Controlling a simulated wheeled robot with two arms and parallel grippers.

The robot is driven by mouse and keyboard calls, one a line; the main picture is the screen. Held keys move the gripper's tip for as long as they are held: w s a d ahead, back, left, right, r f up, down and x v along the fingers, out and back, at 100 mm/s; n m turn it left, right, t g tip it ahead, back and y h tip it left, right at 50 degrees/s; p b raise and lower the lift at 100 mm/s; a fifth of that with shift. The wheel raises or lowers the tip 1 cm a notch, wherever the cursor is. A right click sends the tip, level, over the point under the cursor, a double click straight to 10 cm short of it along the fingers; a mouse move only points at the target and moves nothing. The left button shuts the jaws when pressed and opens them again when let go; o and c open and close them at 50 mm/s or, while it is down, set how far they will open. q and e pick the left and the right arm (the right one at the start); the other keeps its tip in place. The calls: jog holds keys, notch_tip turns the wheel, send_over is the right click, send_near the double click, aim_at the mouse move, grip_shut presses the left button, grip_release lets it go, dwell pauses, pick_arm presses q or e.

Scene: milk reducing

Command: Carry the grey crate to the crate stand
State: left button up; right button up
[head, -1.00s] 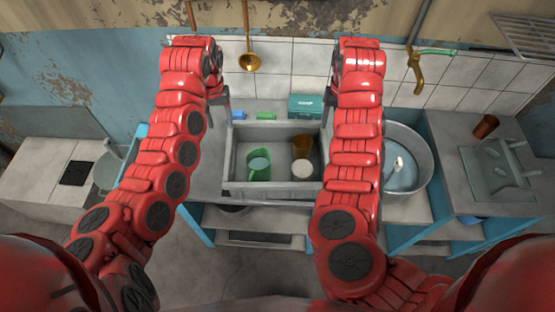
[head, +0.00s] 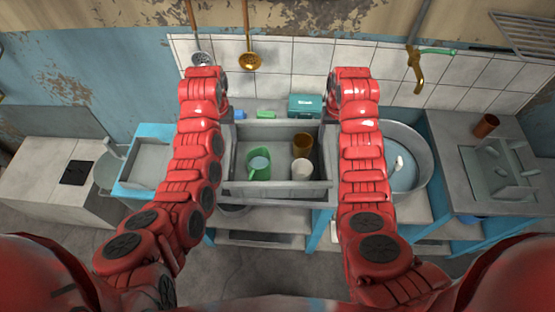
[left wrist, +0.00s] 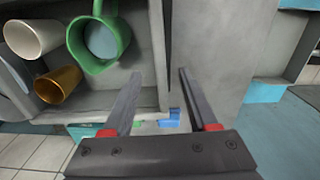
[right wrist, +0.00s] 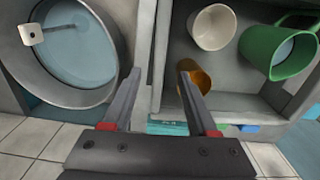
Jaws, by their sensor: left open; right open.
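The grey crate (head: 290,188) sits on the counter in the middle of the head view, with a green mug (head: 258,163), a brown cup (head: 302,144) and a white cup (head: 301,168) in it. My left gripper (left wrist: 159,75) is open at the crate's left wall (left wrist: 157,40), one finger on the inner side and one on the outer side. My right gripper (right wrist: 160,73) is open at the right wall (right wrist: 160,35) in the same way. I cannot tell if the fingers touch the walls. A blue-edged stand (head: 148,162) is at the left; I cannot tell whether it is the crate stand.
A round metal tub (head: 410,185) stands close to the crate's right side. A teal box (head: 306,105) and small blue and green items are behind it. A dish rack (head: 500,170) and a brown cup (head: 486,125) are at the far right. Ladles hang on the tiled wall.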

aim_at(228, 150)
pick_arm(q)
notch_tip(228, 150, down, 9)
jog(key=shift+f, duration=0.2)
pick_arm(e)
notch_tip(228, 150, down, 10)
jog(key=shift+r, duration=0.2)
pick_arm(q)
jog(key=shift+c, duration=0.3)
pick_arm(e)
jog(key=shift+c, duration=0.3)
pick_arm(q)
grip_shut()
pick_arm(e)
grip_shut()
